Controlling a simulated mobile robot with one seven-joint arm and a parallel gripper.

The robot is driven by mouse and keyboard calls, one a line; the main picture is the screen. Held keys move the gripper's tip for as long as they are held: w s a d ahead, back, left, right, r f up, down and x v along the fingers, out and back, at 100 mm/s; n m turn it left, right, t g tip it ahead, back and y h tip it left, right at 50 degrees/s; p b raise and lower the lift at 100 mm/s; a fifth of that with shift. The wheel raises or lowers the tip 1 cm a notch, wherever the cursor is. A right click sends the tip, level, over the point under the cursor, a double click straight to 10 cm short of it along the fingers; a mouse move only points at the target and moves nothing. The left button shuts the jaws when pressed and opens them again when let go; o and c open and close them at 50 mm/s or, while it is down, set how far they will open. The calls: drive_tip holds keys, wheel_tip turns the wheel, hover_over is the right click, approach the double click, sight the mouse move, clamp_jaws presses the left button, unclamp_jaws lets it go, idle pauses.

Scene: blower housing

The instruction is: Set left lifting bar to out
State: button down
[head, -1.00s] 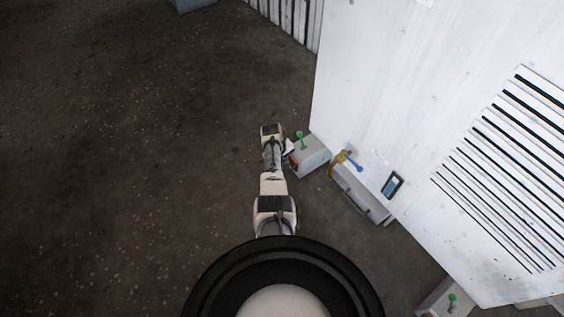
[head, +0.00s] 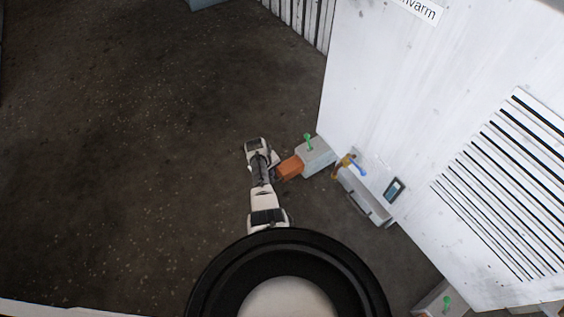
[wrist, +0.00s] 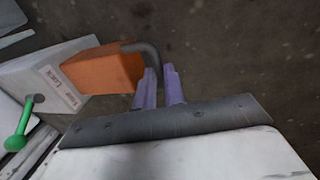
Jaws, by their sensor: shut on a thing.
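The left lifting bar is an orange block (head: 290,168) sticking out of a grey housing (head: 317,155) at the near corner of the white cabinet. In the wrist view the orange bar (wrist: 102,69) carries a bent dark grey handle (wrist: 148,50) at its outer end. My gripper (wrist: 159,72) is shut on this handle, with its purple fingers on either side of it. A green lock pin (head: 308,141) stands on top of the housing; it also shows in the wrist view (wrist: 20,135). The bar's inner end is hidden in the housing.
The white cabinet (head: 400,100) with slotted vents fills the right. A blue-handled valve (head: 357,168) and a grey box (head: 366,201) are close by on its near side. Another green pin (head: 447,304) is at bottom right. The dark floor on the left is clear.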

drive_tip(key=s+a+p, duration=0.1)
drive_tip(key=s+a, duration=0.2)
drive_tip(key=a, duration=0.2)
drive_tip(key=shift+s, duration=0.35)
drive_tip(key=c, duration=1.5)
unclamp_jaws()
drive_tip(key=shift+a, duration=0.15)
drive_tip(key=shift+r+p, duration=0.15)
drive_tip(key=shift+p, duration=0.15)
drive_tip(key=r+p, duration=0.4)
drive_tip(key=s+a+r+p, duration=0.1)
drive_tip(key=r+p, duration=0.3)
drive_tip(key=r, duration=0.1)
drive_tip(key=a+r+p, duration=0.1)
drive_tip(key=r+p, duration=0.3)
drive_tip(key=p, duration=0.1)
drive_tip(key=shift+s+r, duration=0.15)
drive_tip(key=shift+s, duration=0.15)
